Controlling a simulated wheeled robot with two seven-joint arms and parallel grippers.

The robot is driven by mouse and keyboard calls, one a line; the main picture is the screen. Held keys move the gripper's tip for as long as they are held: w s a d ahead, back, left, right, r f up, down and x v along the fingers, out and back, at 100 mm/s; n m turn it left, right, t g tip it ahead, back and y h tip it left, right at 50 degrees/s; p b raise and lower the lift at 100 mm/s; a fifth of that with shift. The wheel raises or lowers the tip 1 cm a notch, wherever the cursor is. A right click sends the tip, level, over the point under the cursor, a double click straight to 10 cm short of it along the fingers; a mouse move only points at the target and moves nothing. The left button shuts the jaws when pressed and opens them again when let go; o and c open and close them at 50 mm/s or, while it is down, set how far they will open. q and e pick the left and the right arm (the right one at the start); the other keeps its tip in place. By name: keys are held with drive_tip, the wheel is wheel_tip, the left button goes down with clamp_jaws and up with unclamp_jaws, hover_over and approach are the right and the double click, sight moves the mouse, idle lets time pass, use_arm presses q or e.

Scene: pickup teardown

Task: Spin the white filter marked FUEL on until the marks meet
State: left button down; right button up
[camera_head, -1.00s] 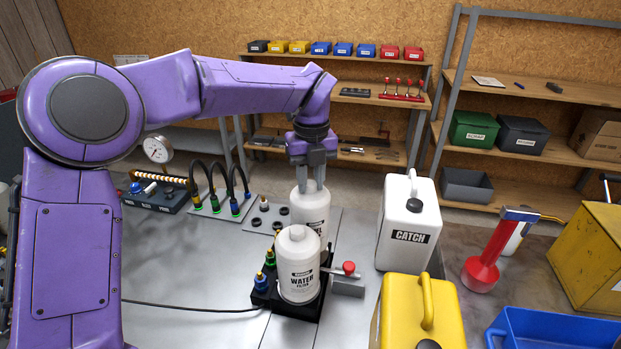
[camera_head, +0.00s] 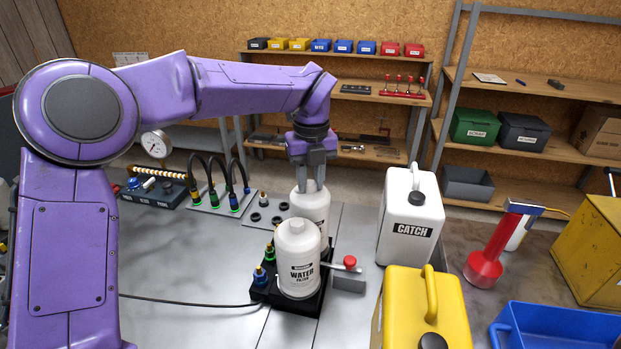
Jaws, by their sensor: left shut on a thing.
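A white filter (camera_head: 311,205) stands behind another white filter marked WATER FILTER (camera_head: 298,262) on a black base (camera_head: 309,304). The front filter hides most of the rear one, so its label and any marks cannot be read. My left gripper (camera_head: 310,187) comes down from above and is shut on the top of the rear filter. The filter looks upright. Whether it touches the base below is hidden. My right gripper is not in view.
A red-knobbed lever on a grey block (camera_head: 349,279) sits right of the base. A white CATCH can (camera_head: 411,220), a yellow can (camera_head: 420,315) and a blue bin (camera_head: 560,330) stand to the right. Black hoses (camera_head: 215,175) rise at the left. The grey bench is clear at front left.

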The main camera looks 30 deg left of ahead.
sight(310, 215)
use_arm(q)
drive_tip(key=shift+f+b, duration=0.65)
drive_tip(key=shift+f, duration=0.1)
drive_tip(key=c, duration=1.1)
unclamp_jaws()
drive_tip(key=shift+c, duration=0.2)
drive_tip(key=shift+s+f, duration=0.1)
drive_tip(key=shift+f, duration=0.2)
drive_tip(key=shift+s+f+b, duration=0.1)
drive_tip(key=shift+f+b, duration=0.1)
drive_tip(key=shift+b, duration=0.25)
